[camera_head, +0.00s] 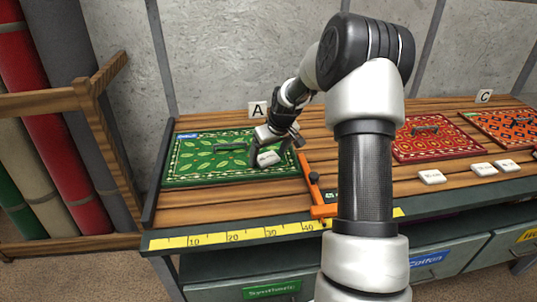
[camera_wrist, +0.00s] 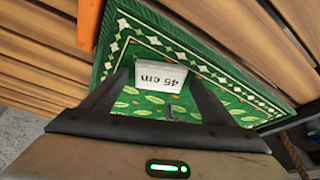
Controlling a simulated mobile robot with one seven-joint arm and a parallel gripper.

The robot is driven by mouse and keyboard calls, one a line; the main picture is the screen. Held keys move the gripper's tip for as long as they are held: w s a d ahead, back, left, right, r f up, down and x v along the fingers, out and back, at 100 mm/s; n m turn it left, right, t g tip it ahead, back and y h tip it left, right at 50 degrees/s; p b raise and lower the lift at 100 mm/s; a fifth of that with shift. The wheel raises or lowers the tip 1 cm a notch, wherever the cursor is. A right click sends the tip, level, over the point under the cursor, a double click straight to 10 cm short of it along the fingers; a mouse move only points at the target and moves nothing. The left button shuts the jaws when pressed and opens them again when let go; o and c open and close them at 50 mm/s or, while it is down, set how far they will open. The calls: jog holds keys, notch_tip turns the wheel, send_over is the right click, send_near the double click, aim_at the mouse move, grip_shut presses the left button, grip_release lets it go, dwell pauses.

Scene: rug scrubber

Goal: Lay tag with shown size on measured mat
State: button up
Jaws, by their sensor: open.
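The green leaf-patterned mat (camera_head: 190,172) lies flat at the left of the bench, below the letter A sign. It also shows in the wrist view (camera_wrist: 215,68). A white tag (camera_head: 268,159) is at the mat's right part. In the wrist view the tag (camera_wrist: 158,72) reads "45 cm" upside down and appears to lie on the mat near its border. My gripper (camera_head: 273,148) is low over the mat, open, its two fingers on either side of the tag. Whether a finger touches the tag I cannot tell.
An orange slider (camera_head: 307,185) stands along the mat's right edge, its foot past 40 on the yellow tape (camera_head: 232,236). My arm hides part of the tape. Red mats (camera_head: 428,146) and other white tags (camera_head: 431,177) lie to the right. Rolled rugs (camera_head: 45,90) stand at left.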

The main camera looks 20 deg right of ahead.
jog(key=v, duration=1.2)
jog(key=shift+p, duration=0.4)
jog(key=shift+r, duration=0.1)
